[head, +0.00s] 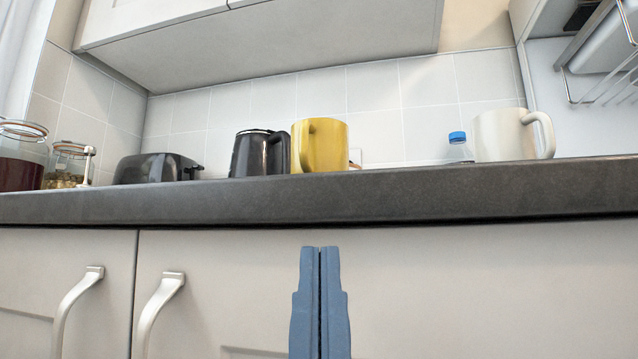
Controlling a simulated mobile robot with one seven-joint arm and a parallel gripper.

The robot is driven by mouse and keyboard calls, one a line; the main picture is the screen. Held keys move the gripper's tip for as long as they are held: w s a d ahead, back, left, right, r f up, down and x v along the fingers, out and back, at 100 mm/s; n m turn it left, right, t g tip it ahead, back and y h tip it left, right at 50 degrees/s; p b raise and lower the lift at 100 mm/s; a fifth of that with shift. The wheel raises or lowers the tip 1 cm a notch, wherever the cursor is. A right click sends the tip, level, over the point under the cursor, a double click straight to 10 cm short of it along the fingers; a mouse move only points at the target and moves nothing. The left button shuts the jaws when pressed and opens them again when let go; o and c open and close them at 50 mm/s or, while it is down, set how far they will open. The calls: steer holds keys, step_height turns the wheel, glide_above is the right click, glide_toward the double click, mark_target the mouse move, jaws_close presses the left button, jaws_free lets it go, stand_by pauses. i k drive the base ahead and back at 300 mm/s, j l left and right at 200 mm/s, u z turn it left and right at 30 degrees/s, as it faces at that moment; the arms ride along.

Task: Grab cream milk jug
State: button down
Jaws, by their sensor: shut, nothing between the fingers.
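A cream jug (500,137) with its handle to the right stands on the dark countertop (400,197), at the right in the head view. Its base is hidden by the counter's front edge. My gripper (320,250) is shut and empty, pointing up. In the picture it shows below the counter edge, in front of the cabinet fronts, to the left of and lower than the cream jug. It is apart from the jug.
A small bottle with a blue cap (458,147) stands just left of the cream jug. A yellow mug (320,146), a black jug (258,153), a dark toaster (157,168) and glass jars (66,165) stand further left. A dish rack (605,50) hangs at upper right.

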mark_target(506, 134)
steer(key=l+z, duration=0.25)
steer(key=z, duration=0.25)
steer(key=j+z, duration=0.2)
